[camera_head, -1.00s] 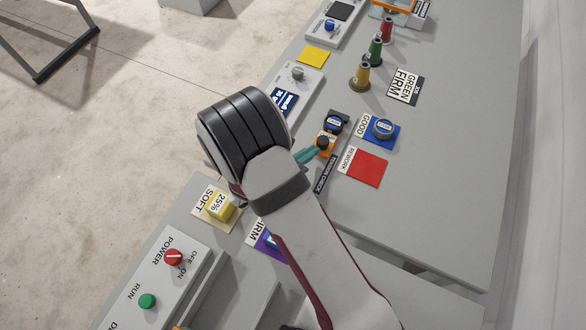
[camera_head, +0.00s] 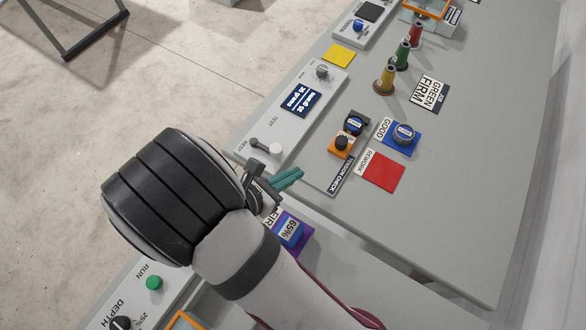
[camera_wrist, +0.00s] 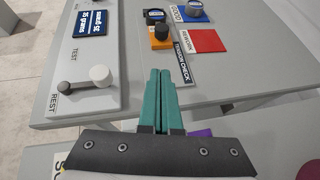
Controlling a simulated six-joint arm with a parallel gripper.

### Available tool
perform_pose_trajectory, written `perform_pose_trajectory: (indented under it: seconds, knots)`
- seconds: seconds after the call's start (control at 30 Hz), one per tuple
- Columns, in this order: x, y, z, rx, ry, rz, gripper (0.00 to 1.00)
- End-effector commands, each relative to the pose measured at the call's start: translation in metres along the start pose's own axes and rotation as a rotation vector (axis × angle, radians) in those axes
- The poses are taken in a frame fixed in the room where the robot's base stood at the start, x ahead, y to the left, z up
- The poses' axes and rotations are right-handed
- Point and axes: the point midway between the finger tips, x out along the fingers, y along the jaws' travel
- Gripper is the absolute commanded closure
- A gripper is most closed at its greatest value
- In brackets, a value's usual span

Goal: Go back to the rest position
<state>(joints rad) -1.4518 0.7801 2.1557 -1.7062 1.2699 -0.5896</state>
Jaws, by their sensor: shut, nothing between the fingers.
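My gripper (camera_head: 287,179) is in the lower middle of the head view, with its teal fingers pointing right. In the wrist view my gripper (camera_wrist: 160,75) shows its two teal fingers pressed together with nothing between them. The fingers are above the near edge of the grey table (camera_head: 450,230), apart from the objects there. My arm hides part of the lower left of the head view.
The test panel (camera_head: 318,90) with a display and a TEST/REST lever (camera_wrist: 97,77) lies beyond the fingers. An orange block (camera_head: 341,143) with a dark knob, a blue GOOD pad (camera_head: 410,148) and a red REWORK pad (camera_head: 383,172) lie right. A purple FIRM pad with a blue 65% block (camera_head: 290,231) sits below the gripper.

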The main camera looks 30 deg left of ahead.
Motion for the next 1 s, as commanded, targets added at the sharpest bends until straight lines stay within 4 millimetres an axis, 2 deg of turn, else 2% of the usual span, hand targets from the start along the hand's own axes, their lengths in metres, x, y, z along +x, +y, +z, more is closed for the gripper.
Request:
perform_pose_trajectory:
  seconds: [0.17, 0.27, 0.37, 0.4, 0.47, 0.5, 0.53, 0.6, 0.7, 0.73, 0.83, 1.0]
  knots:
    - [0.001, -0.001, 0.001, 0.007, 0.001, -0.005, 1.0]
    - [0.01, -0.023, 0.026, 0.15, 0.015, -0.107, 1.0]
    - [0.023, -0.093, 0.077, 0.55, 0.04, -0.394, 1.0]
    - [0.021, -0.134, 0.095, 0.773, 0.045, -0.553, 1.0]
    - [0.006, -0.195, 0.111, 1.157, 0.041, -0.819, 1.0]
    - [-0.012, -0.232, 0.113, 1.439, 0.029, -1.008, 1.0]
    - [-0.028, -0.251, 0.111, 1.642, 0.017, -1.142, 1.0]
    - [-0.063, -0.273, 0.104, 2.069, -0.008, -1.406, 1.0]
    - [-0.095, -0.271, 0.099, 2.539, -0.027, -1.662, 1.0]
    - [-0.1, -0.268, 0.1, -2.631, 0.027, 1.703, 1.0]
    - [-0.11, -0.259, 0.103, -2.451, 0.015, 1.547, 1.0]
    - [-0.112, -0.255, 0.104, -2.399, 0.008, 1.508, 1.0]
